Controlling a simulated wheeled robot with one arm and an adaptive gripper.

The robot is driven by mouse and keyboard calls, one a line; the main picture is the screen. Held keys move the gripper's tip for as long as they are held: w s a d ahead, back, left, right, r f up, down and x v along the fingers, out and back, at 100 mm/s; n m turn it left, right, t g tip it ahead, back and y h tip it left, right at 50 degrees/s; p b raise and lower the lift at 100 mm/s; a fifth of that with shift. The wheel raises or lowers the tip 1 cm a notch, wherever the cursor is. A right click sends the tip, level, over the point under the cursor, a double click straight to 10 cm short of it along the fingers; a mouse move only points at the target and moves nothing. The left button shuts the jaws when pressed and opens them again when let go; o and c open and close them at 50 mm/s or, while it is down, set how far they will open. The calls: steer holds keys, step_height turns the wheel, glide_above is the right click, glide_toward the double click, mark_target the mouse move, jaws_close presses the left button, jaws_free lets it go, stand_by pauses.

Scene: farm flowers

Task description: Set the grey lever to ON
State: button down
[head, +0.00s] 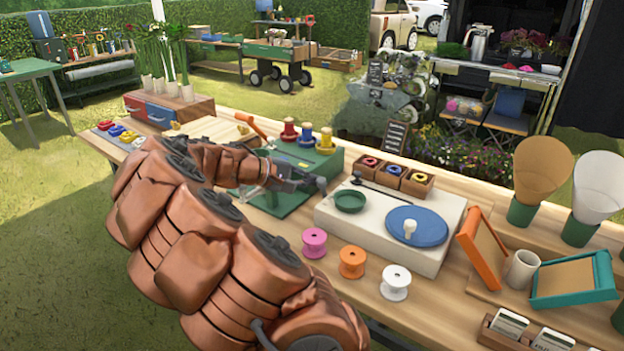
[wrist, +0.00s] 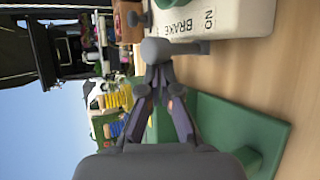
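The grey lever, with a rounded knob (wrist: 160,50) and a short stem to the right, shows just past my fingertips in the wrist view. Its knob also shows at the end of my gripper in the head view (head: 321,183). It is beside the cream box (head: 330,215), whose side carries BRAKE lettering and a mark like NO or ON in the wrist view (wrist: 235,15). My gripper (wrist: 155,82) has its fingertips drawn together right at the knob, and it also shows in the head view (head: 308,180). I cannot tell whether they touch the knob.
A green plate (wrist: 235,125) lies under my gripper. A green dish (head: 350,201), a black rod (head: 385,188) and a blue disc (head: 425,229) are on the cream box. Pink (head: 315,242), orange (head: 352,262) and white (head: 395,282) spools stand in front of it. Spools also stand behind.

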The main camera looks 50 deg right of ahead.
steer(key=shift+a+r, duration=0.1)
steer(key=shift+s+a+r, duration=0.1)
steer(key=shift+a+r, duration=0.25)
steer(key=shift+a, duration=0.15)
steer(key=shift+a, duration=0.1)
steer(key=v, duration=1.2)
steer(key=shift+f, duration=0.1)
stand_by(0.4)
